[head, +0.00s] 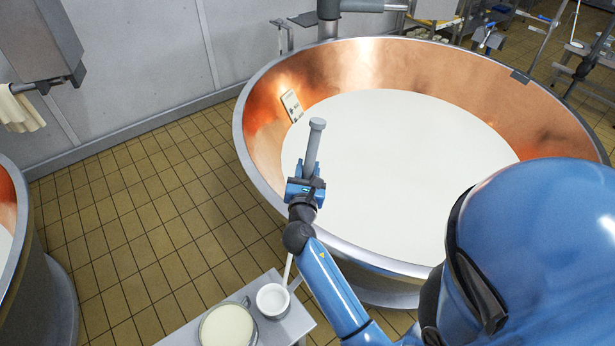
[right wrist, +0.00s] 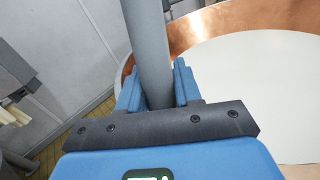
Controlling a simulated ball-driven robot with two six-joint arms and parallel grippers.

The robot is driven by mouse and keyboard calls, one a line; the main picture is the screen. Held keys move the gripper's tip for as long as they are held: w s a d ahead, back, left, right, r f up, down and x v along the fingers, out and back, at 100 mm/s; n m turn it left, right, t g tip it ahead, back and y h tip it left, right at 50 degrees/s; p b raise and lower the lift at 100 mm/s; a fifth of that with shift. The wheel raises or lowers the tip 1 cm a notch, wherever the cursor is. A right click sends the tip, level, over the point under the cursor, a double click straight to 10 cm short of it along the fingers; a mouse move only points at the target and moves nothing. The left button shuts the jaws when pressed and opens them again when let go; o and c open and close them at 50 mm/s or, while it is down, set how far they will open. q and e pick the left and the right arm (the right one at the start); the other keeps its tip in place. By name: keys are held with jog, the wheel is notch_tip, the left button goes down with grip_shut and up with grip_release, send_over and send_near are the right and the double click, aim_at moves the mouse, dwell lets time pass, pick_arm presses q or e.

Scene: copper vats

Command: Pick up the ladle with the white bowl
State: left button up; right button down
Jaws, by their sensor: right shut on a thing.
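The ladle has a white bowl (head: 272,300), a thin white stem and a thick grey handle (head: 312,145) with a rounded cap. My right gripper (head: 305,188) is shut on the grey handle, which stands up past the fingers. The handle also shows between the two blue fingers in the right wrist view (right wrist: 150,55). My wrist hides part of the stem. The white bowl is at the grey stand, and I cannot tell if it rests there or hangs just above. My left gripper is not in view.
A round container (head: 228,326) with pale contents is beside the bowl on the grey stand (head: 292,328). A large copper vat (head: 540,120) of white liquid fills the centre and right. Another vat (head: 45,300) stands at the left edge. Tiled floor between is free.

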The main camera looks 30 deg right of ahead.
notch_tip(320, 180, up, 15)
jog(key=shift+p, duration=0.8)
notch_tip(320, 180, up, 2)
jog(key=shift+r+p, duration=0.1)
jog(key=shift+p, duration=0.8)
notch_tip(320, 180, up, 6)
jog(key=p, duration=0.5)
jog(key=shift+f, duration=0.25)
